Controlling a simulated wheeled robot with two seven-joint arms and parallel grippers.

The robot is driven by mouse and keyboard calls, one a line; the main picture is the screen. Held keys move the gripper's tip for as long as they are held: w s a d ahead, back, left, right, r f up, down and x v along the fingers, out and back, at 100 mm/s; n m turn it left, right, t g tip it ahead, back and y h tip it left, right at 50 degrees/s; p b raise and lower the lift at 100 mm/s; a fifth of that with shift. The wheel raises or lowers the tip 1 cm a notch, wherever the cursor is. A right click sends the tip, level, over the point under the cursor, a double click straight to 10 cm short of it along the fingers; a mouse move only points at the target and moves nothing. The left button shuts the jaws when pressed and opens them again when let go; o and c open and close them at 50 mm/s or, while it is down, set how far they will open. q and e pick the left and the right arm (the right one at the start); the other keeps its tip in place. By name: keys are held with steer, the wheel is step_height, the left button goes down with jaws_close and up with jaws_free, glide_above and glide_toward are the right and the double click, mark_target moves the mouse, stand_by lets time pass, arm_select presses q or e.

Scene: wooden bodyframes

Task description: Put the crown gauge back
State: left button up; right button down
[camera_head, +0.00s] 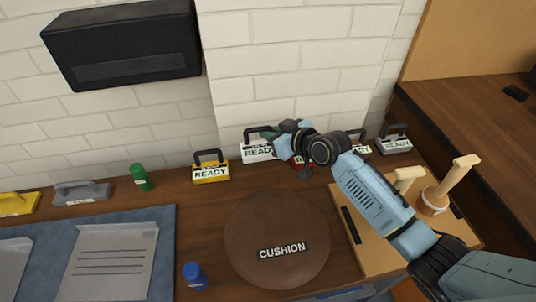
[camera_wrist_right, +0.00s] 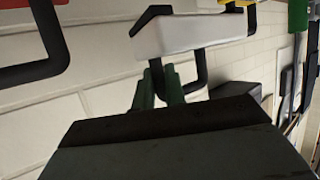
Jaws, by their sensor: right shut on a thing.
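A white gauge block with a black loop handle and a READY plate (camera_head: 258,151) is at the back of the table by the wall. My right gripper (camera_head: 270,134) reaches over to it and is shut on its handle. In the right wrist view the green fingers (camera_wrist_right: 160,86) close on the black handle of the white block (camera_wrist_right: 190,32). I cannot tell whether the block touches the table. No label naming the crown gauge is readable. My left gripper is not in view.
A yellow READY block (camera_head: 211,174) stands left and a grey one (camera_head: 394,145) right. A red block (camera_head: 302,173) is partly hidden by my arm. A round brown cushion (camera_head: 270,218), a green bottle (camera_head: 141,178) and a blue bottle (camera_head: 195,277) are nearby. Wooden-handled tools stand right.

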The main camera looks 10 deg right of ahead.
step_height(320, 180, down, 2)
steer(key=shift+f, duration=0.25)
step_height(320, 180, down, 3)
steer(key=shift+r+b, duration=0.1)
steer(key=shift+b, duration=0.6)
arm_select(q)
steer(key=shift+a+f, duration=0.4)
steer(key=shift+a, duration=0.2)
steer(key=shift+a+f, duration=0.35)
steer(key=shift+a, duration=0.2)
arm_select(e)
steer(key=c, duration=1.9)
jaws_free()
steer(key=o, duration=0.4)
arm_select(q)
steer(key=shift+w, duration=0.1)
arm_select(e)
steer(key=shift+o, duration=0.2)
